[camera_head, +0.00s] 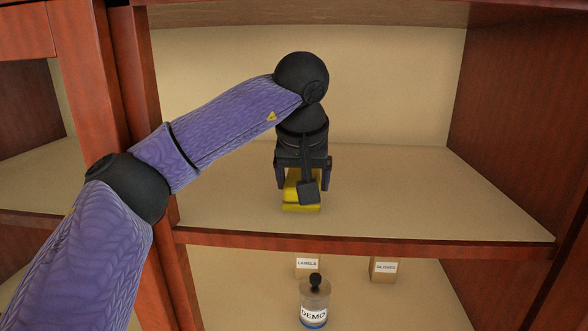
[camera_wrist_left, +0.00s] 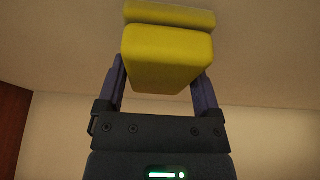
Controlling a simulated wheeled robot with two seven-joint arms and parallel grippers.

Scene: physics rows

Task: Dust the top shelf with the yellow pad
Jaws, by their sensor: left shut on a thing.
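The yellow pad (camera_head: 301,207) is in my left gripper (camera_head: 303,180), above or on the top shelf (camera_head: 400,200), near the middle of its width. The gripper points down, and its two fingers are shut on the pad's sides. In the left wrist view, the pad (camera_wrist_left: 166,60) sits between the fingers of the left gripper (camera_wrist_left: 160,85), with its wider lower part against or close to the shelf surface (camera_wrist_left: 270,40). I cannot tell for sure whether it touches. The gripper hides part of the pad in the head view. My right gripper is not in view.
The visible top shelf is otherwise bare, with a red-brown front edge (camera_head: 370,244) and wooden side walls (camera_head: 510,130). On the shelf below stand a jar marked DEMO (camera_head: 314,302), a box marked LABELS (camera_head: 307,265) and another small labelled box (camera_head: 384,269).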

